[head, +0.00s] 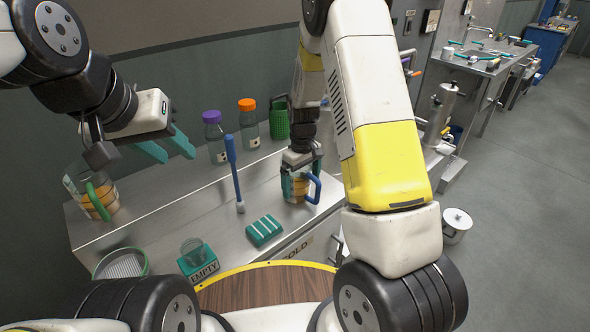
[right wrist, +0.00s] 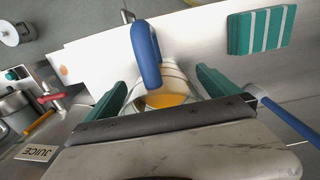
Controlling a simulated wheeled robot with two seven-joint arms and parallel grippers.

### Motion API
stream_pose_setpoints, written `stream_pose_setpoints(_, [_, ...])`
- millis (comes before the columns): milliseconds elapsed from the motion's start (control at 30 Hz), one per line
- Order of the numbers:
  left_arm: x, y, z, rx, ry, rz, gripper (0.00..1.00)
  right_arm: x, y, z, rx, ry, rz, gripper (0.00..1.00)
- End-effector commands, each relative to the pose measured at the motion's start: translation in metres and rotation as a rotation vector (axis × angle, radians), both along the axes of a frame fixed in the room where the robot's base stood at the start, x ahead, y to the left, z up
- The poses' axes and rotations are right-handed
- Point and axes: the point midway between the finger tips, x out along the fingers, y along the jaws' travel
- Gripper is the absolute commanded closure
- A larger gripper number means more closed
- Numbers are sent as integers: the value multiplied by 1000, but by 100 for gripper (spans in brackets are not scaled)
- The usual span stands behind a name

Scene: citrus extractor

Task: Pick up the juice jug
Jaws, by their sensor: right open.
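A clear jug (head: 297,191) with a blue handle and orange juice in it stands upright on the steel counter. My right gripper (head: 300,166) is above it, pointing down and open. In the right wrist view the jug (right wrist: 168,99) lies between the two spread teal fingers of the gripper (right wrist: 161,80), with its blue handle toward the far side. Contact between fingers and jug cannot be told. Another clear jug (head: 98,204) with a green handle and orange contents stands at the counter's left end. My left gripper (head: 168,147) is open and empty above the counter.
A green-and-white striped block (head: 264,231) lies in front. Purple-capped (head: 214,140) and orange-capped (head: 248,122) bottles and a green grater-like container (head: 280,118) line the wall. An "EMPTY" stand (head: 198,264) holds a glass.

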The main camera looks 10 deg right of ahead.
Motion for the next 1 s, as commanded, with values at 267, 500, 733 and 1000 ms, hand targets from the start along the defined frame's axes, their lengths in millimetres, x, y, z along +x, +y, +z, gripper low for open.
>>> stream_pose_setpoints(267, [0,0,0,0,0,0,63,0,0,-1,1,-1,0,12])
stream_pose_setpoints(500, [0,0,0,0,0,0,63,0,0,-1,1,-1,0,59])
stream_pose_setpoints(733, [0,0,0,0,0,0,63,0,0,0,0,-2,0,79])
stream_pose_setpoints(1000, [0,0,0,0,0,0,63,1,0,7,1,-3,0,79])
